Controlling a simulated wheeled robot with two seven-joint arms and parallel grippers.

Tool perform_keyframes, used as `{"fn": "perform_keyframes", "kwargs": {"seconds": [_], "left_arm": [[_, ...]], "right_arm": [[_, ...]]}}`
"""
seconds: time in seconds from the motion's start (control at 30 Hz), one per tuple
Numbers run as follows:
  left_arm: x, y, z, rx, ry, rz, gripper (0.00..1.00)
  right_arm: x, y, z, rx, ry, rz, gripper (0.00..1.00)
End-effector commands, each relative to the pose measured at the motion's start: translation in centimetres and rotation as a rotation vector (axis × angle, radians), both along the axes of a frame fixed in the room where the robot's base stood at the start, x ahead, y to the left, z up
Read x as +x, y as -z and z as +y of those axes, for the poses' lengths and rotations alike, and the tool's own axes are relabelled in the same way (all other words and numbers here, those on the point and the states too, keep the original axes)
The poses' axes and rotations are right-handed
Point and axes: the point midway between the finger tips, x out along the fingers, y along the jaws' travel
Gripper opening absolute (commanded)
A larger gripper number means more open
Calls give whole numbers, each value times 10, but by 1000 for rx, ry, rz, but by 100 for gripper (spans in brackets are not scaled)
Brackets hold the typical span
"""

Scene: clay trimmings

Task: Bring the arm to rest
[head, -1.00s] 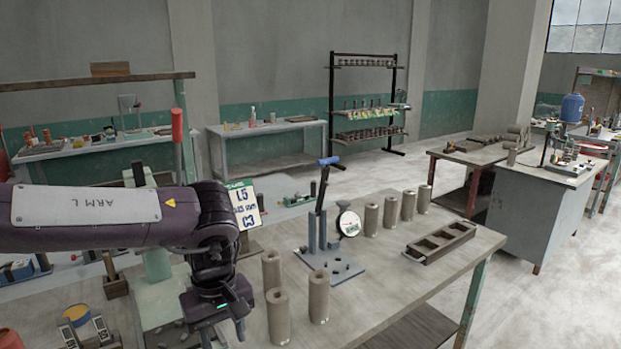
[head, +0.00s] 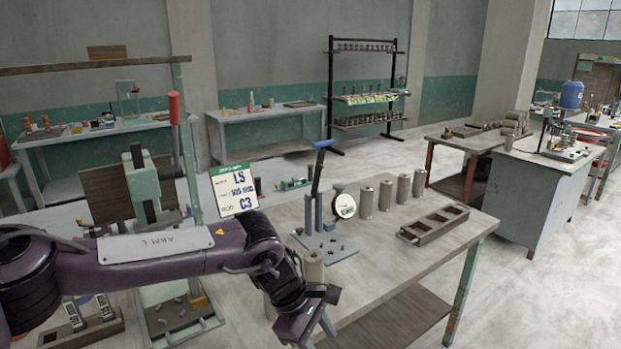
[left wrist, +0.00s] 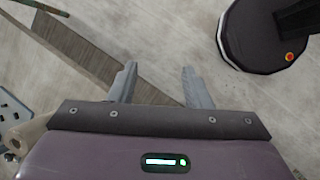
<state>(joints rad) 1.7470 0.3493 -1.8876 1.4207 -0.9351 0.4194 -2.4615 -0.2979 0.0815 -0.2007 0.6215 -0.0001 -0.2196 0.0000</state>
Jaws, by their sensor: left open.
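My left arm (head: 150,247) reaches in from the left, its forearm roughly level, with the wrist angled down to the right. My left gripper (head: 326,328) is beside the front edge of the grey worktable (head: 440,247), low in the head view. In the left wrist view its two fingers (left wrist: 157,72) are spread apart with nothing between them. Floor and a strip of the table edge show below them. My right gripper is in no view.
A clay cylinder (head: 313,264) stands close behind my wrist, partly hidden. Several more cylinders (head: 386,195) stand farther back. A press with a blue handle (head: 322,200) and a dark slotted tray (head: 434,225) are on the table. Bare floor (head: 520,310) lies to the right.

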Motion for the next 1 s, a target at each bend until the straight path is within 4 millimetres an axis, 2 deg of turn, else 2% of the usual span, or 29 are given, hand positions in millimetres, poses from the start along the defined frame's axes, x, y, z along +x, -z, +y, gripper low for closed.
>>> {"fn": "perform_keyframes", "kwargs": {"seconds": [0.03, 0.1, 0.2, 0.3, 0.4, 0.47, 0.57, 0.63, 0.73, 0.83, 0.87, 0.97, 1.0], "left_arm": [[-2, 11, -23, -71, -82, 56, 44], [0, 20, -55, -182, -231, 149, 44], [8, 31, -92, -339, -480, 321, 44], [21, 46, -113, -480, -752, 526, 44], [37, 69, -120, -603, -1046, 758, 44], [47, 90, -115, -664, -1232, 907, 44], [59, 137, -96, -753, -1559, 1162, 44], [61, 179, -73, -800, -1799, 1341, 44], [52, 240, -37, -853, -2111, 1557, 44], [29, 298, 0, -889, -2391, 1727, 44], [20, 316, 11, 880, 2425, -1734, 44], [-17, 372, 49, 757, 2234, -1541, 44], [-34, 393, 63, 715, 2163, -1467, 44]], "right_arm": [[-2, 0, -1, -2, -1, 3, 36], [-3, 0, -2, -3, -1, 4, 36], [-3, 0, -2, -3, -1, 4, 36], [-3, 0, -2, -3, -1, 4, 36], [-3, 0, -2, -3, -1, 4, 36], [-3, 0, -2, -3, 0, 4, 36], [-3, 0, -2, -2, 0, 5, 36], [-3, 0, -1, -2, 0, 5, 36], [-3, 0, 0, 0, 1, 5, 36], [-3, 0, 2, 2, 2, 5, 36], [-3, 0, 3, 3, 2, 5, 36], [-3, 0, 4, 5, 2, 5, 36], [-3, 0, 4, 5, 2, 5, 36]]}}
